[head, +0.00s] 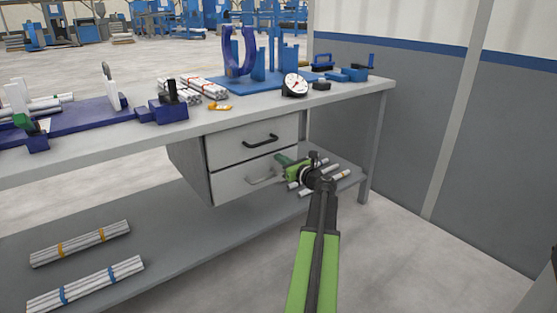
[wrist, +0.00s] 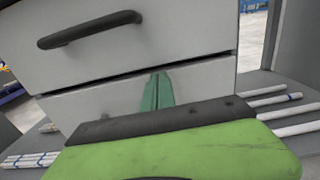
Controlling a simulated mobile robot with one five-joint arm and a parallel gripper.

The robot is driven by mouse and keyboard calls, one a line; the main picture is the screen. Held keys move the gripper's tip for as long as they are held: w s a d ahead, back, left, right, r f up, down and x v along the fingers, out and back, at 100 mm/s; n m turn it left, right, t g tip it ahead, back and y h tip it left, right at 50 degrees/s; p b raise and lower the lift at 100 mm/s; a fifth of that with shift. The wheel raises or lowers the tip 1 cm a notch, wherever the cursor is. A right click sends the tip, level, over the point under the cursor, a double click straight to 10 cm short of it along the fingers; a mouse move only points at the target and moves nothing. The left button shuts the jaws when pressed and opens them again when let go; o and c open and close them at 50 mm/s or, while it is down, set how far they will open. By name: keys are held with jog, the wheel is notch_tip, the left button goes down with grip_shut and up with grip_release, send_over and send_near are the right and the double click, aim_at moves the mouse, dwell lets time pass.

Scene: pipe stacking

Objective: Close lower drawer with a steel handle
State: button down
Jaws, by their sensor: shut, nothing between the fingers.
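The lower drawer (head: 228,185) has a grey front and a steel handle (head: 262,177), and sits under the workbench in the head view. Its front looks about level with the upper drawer (head: 228,149), which has a black handle (head: 261,141). My gripper (head: 281,160) is shut and empty at the right part of the lower drawer front, near the right end of the steel handle. In the wrist view my green fingertips (wrist: 158,92) are together against or just before the lower drawer front (wrist: 105,97).
The workbench (head: 360,96) overhangs the drawers. Its lower shelf (head: 190,235) holds pipe bundles at the left (head: 85,285) and loose pipes (head: 335,180) behind my gripper. A bench leg (head: 371,150) stands at the right. The floor in front is clear.

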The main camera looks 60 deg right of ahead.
jog(key=v, duration=1.2)
jog(key=shift+s, duration=0.25)
jog(key=shift+w, duration=0.1)
jog(key=n+g+y+p, duration=0.1)
jog(key=n+y+p, duration=0.1)
jog(key=n+y, duration=0.4)
send_near(260, 181)
jog(key=w+a+r+h, duration=0.1)
jog(key=w+a+r, duration=0.1)
jog(key=w+a, duration=0.35)
jog(key=w+a+f+n+g+y+p, duration=0.25)
jog(key=w+a+n, duration=0.25)
jog(key=a, duration=0.4)
jog(key=w+a+f+n+g+y+p, duration=0.1)
jog(key=w+a+f+n+g+y, duration=0.15)
jog(key=w+a+n, duration=0.55)
jog(key=s+a+f+n+g+h+p, duration=0.15)
jog(key=a+n+g, duration=0.25)
jog(key=a+n, duration=0.55)
jog(key=s+a+f+n+g+h+p, duration=0.1)
jog(key=s+a+n+g+p, duration=0.25)
jog(key=a, duration=1.05)
jog(key=s+a+f+n+g+h+p, duration=0.15)
jog(key=a+n+g, duration=0.25)
jog(key=a+n, duration=0.55)
notch_tip(260, 181, up, 38)
jog(key=a+m+p, duration=0.2)
jog(key=p, duration=3.6)
jog(key=shift+s+f, duration=0.2)
jog(key=shift+s, duration=0.2)
